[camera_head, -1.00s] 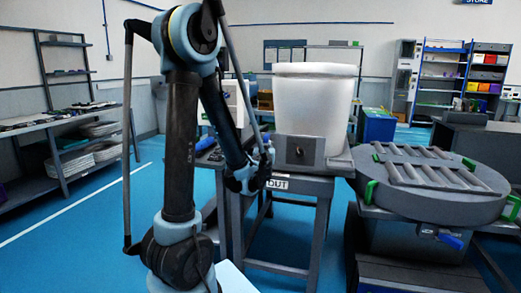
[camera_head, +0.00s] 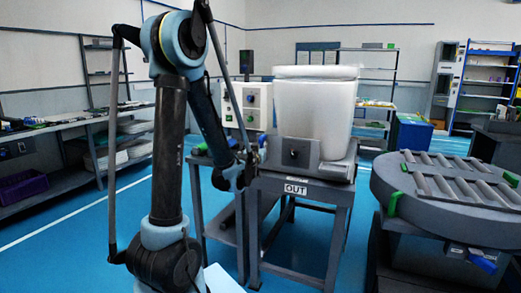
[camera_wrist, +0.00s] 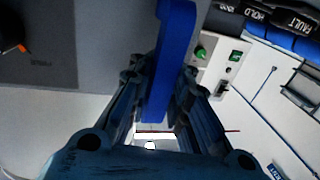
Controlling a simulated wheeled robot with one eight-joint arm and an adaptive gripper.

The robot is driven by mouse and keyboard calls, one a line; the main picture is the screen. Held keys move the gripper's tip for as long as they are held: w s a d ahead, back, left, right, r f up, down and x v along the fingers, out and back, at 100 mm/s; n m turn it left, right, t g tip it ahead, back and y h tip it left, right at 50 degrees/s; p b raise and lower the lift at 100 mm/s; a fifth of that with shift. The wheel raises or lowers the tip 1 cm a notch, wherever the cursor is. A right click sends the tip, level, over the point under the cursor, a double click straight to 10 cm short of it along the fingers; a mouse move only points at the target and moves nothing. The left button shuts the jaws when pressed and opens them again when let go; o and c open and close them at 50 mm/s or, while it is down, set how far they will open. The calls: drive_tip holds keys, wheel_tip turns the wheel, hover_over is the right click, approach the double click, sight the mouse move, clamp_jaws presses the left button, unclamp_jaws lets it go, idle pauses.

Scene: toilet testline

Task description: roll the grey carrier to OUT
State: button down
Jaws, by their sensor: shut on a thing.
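The grey carrier (camera_head: 330,167) sits upright on the stand labelled OUT (camera_head: 296,189), with a large white vessel (camera_head: 313,115) on it and a dark knob on its front face. My gripper (camera_head: 250,160) is at the carrier's left front side, close to the stand's front edge. In the wrist view my gripper (camera_wrist: 152,135) is shut on a blue bar (camera_wrist: 172,55) between its fingers. Where the bar joins the carrier is hidden. A grey face with a dark panel (camera_wrist: 60,40) fills the upper left of that view.
A round grey turntable (camera_head: 440,200) with rollers and green stops stands right of the OUT stand, with a gap between. A control box (camera_head: 245,105) with a green button is behind my gripper, also in the wrist view (camera_wrist: 215,60). Shelving lines the left wall; blue floor is open front left.

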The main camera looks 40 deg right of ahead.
drive_tip(key=shift+w+a, duration=0.4)
drive_tip(key=shift+a, duration=0.05)
drive_tip(key=c, duration=1.5)
unclamp_jaws()
drive_tip(key=shift+w+a, duration=0.15)
drive_tip(key=shift+s+d, duration=0.2)
drive_tip(key=shift+s, duration=0.1)
drive_tip(key=shift+s+a, duration=0.2)
drive_tip(key=shift+a, duration=0.05)
drive_tip(key=v, duration=1.1)
drive_tip(key=shift+a, duration=0.15)
